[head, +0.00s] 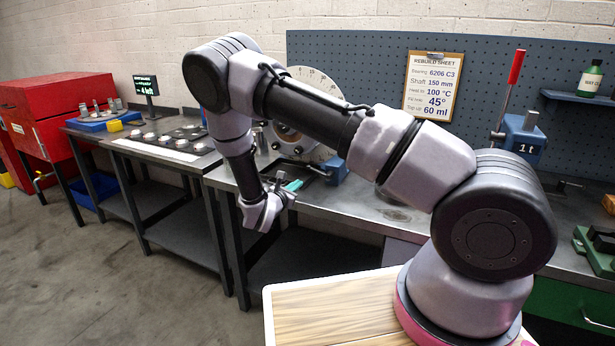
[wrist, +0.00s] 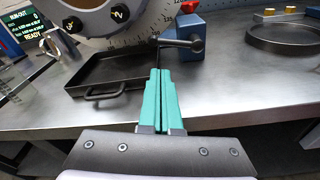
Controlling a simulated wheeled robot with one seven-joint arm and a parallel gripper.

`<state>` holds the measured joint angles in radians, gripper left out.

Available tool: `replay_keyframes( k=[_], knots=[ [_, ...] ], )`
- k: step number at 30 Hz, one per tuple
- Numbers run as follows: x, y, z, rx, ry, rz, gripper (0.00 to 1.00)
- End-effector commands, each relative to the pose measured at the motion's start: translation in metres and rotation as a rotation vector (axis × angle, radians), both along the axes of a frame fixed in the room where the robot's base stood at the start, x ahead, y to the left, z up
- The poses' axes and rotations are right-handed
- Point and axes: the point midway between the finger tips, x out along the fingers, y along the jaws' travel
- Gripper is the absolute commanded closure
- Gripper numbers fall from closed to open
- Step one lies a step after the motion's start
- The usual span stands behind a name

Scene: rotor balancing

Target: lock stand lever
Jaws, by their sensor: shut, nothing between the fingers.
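The stand's blue block (wrist: 184,30) stands on the bench with a red knob (wrist: 189,6) on top. A grey metal lever (wrist: 181,43) with a rounded end sticks out from its front, pointing left and lying about level. The block also shows in the head view (head: 336,170), with the lever (head: 317,169) to its left. My gripper (wrist: 160,75) has teal fingers pressed together and empty. Their tips are just short of the lever, near its left end; I cannot tell whether they touch. In the head view my gripper (head: 293,185) is over the bench's front edge.
A black tray (wrist: 110,88) with a handle lies left of the fingers. The large graduated disc (wrist: 140,30) rises behind it. A metal ring (wrist: 285,36) lies at the right. The bench (wrist: 235,85) is clear right of the fingers.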

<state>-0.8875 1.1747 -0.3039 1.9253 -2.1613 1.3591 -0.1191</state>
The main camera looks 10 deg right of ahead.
Motion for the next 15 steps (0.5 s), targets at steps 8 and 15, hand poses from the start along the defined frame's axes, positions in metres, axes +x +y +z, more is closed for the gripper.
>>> replay_keyframes(
  k=[8, 15],
  knots=[
    [0.01, -0.008, -0.002, 0.001, 0.001, -0.004, 1.0],
    [0.045, -0.032, -0.007, 0.001, 0.0, -0.005, 1.0]
  ],
)
